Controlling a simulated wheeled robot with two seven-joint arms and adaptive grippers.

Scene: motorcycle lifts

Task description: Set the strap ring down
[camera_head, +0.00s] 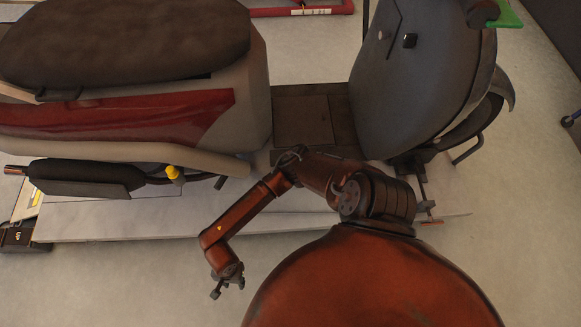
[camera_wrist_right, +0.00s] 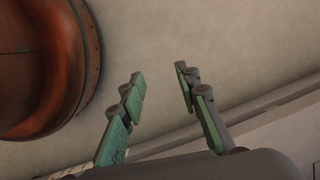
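No strap ring can be made out in either view. My right gripper (camera_head: 229,287) hangs over the bare floor at the front of the lift platform (camera_head: 200,222). In the right wrist view its two fingers (camera_wrist_right: 160,72) stand wide apart with nothing between them, and only floor shows past the tips. My left gripper is not in view.
A red and grey scooter (camera_head: 115,122) stands on the platform, with a dark seat and a yellow cap (camera_head: 174,174) low on its side. A black pedal (camera_head: 22,237) marked "UP" sits at the platform's left end. The floor (camera_head: 130,290) at lower left is clear.

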